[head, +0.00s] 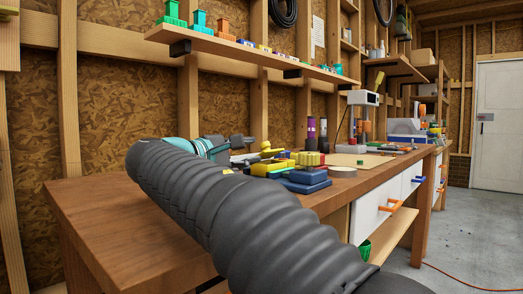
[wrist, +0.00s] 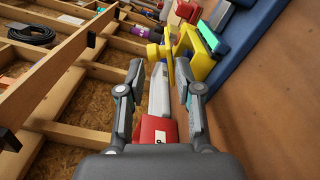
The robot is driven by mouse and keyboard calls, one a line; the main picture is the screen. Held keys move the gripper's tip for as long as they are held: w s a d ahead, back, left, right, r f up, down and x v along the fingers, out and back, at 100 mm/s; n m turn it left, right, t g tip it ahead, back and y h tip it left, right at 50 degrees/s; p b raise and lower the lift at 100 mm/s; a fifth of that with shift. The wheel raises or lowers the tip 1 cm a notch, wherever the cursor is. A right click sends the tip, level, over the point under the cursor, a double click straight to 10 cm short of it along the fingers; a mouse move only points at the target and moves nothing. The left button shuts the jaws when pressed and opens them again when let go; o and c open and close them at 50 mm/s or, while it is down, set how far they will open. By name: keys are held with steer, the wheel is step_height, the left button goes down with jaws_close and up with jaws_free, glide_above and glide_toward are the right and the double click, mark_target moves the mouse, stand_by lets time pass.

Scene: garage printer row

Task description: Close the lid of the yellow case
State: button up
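A yellow case-like piece (head: 264,167) lies on the workbench just beyond my arm in the head view, partly hidden by it. In the wrist view a yellow shape (wrist: 204,52) stands at top centre-right, beside the right finger, with a thin yellow upright part at its left. I cannot tell for certain which part is the lid or how far it stands open. My gripper (wrist: 163,84) has its fingers spread apart. Its end also shows small in the head view (head: 240,142), left of the yellow piece. A red and grey item (wrist: 152,130) shows between the fingers, apparently beyond them.
Blue cases (head: 305,184) lie near the bench's front edge, with a tape roll (head: 343,171) to their right. Dark and purple cylinders (head: 311,132) and a small printer (head: 358,122) stand farther back. A wall shelf (head: 250,50) runs above. The bench's left end (head: 95,205) is clear.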

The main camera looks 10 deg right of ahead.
steer(key=shift+v, duration=2.35)
steer(key=shift+r, duration=0.1)
